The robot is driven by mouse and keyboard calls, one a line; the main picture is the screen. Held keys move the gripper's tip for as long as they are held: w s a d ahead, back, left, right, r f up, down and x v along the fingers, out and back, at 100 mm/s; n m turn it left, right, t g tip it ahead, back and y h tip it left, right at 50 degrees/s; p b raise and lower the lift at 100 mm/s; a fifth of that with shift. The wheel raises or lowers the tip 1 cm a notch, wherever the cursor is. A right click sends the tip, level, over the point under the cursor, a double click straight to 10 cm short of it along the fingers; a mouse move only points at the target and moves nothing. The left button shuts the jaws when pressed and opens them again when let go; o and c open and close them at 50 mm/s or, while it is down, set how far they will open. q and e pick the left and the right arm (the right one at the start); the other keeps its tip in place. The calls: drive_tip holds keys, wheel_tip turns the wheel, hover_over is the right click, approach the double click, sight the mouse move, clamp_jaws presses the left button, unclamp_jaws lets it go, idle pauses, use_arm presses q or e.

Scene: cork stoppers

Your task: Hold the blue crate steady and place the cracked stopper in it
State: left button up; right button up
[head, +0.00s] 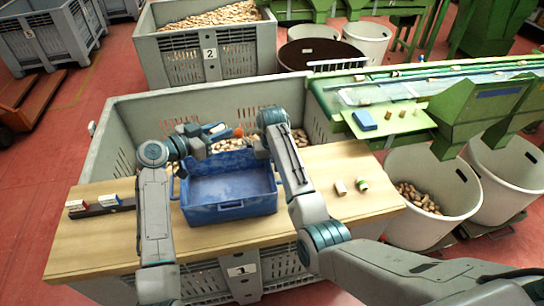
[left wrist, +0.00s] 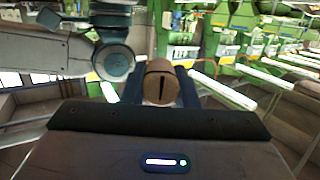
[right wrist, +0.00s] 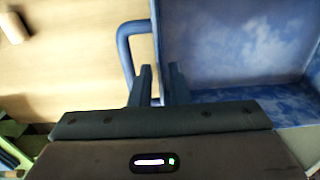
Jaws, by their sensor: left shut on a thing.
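The blue crate (head: 230,212) stands upright on the wooden board, its inside visibly empty. My left gripper (head: 226,133) is raised over the crate's far side. In the left wrist view, it (left wrist: 161,98) is shut on a brown cork stopper (left wrist: 161,85) with a dark crack down its end face. My right gripper (right wrist: 159,85) is at the crate's right side, partly hidden by my arm in the head view. In the right wrist view its fingers are apart, around the crate's edge (right wrist: 157,45) beside a blue loop handle (right wrist: 125,45); contact cannot be told.
Two small stoppers (head: 340,187) (head: 362,185), one with green, stand on the board (head: 320,210) at right. A dark strip (head: 95,209) with small boxes lies at left. A large grey bin (head: 115,135) of corks is below and behind. A green conveyor (head: 440,85) is at right.

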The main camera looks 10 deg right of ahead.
sight(272, 177)
wheel_tip(272, 177, down, 6)
drive_tip(key=shift+f, duration=0.15)
idle(0.3)
clamp_jaws()
